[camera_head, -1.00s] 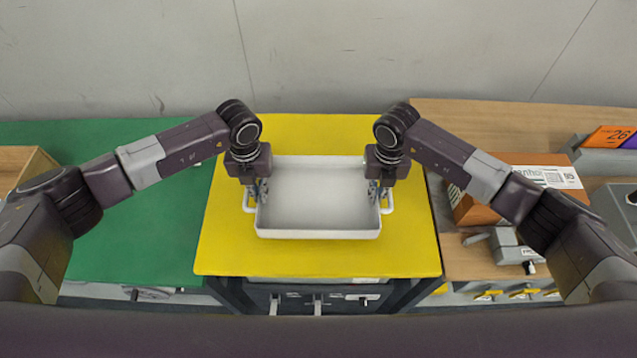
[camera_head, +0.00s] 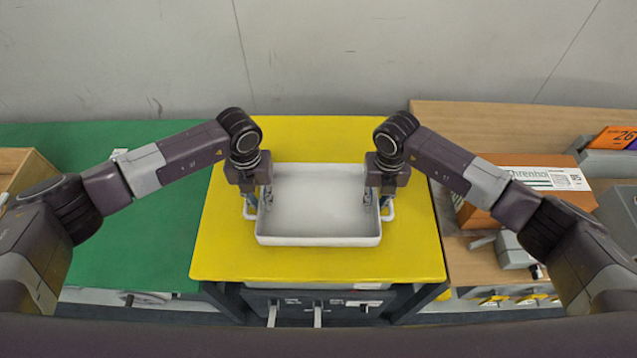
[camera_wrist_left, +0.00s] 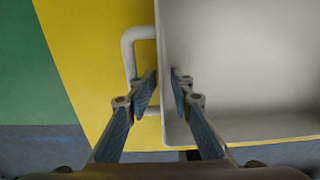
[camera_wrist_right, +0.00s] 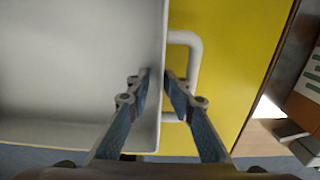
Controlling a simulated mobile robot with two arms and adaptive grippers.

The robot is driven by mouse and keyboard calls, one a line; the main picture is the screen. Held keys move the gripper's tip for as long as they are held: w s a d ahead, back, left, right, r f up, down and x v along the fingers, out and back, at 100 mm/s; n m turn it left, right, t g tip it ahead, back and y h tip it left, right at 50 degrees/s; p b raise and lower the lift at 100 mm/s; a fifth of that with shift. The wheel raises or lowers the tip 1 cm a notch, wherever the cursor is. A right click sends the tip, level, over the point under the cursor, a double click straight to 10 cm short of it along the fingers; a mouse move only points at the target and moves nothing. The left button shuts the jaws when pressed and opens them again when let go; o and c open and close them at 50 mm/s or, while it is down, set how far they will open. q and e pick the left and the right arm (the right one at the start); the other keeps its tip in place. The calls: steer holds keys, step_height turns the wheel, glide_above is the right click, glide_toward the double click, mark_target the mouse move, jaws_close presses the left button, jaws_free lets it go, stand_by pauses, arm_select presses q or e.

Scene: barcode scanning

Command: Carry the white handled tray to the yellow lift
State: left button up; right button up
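The white handled tray (camera_head: 318,240) sits level on the yellow top of the lift (camera_head: 330,268), near its middle, and is empty. My left gripper (camera_head: 259,203) is at the tray's left handle. In the left wrist view its fingers (camera_wrist_left: 164,77) are spread apart, one on each side of the tray's left wall, with the handle (camera_wrist_left: 130,55) beside them. My right gripper (camera_head: 377,203) is at the right handle. In the right wrist view its fingers (camera_wrist_right: 158,77) are likewise apart, astride the right wall by the handle (camera_wrist_right: 193,55). The fingers partly hide both handles' near ends.
A green table (camera_head: 135,235) stands to the left. A wooden table (camera_head: 480,262) to the right holds an orange-brown box (camera_head: 480,215) and a grey device (camera_head: 513,250). A grey wall (camera_head: 330,60) closes the back. Yellow surface is free in front of the tray.

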arm_select(q)
step_height(320, 180, up, 8)
steer(key=shift+f, duration=0.1)
arm_select(e)
steer(key=shift+r, duration=0.25)
step_height(320, 180, up, 11)
steer(key=shift+r, duration=0.2)
stand_by(0.7)
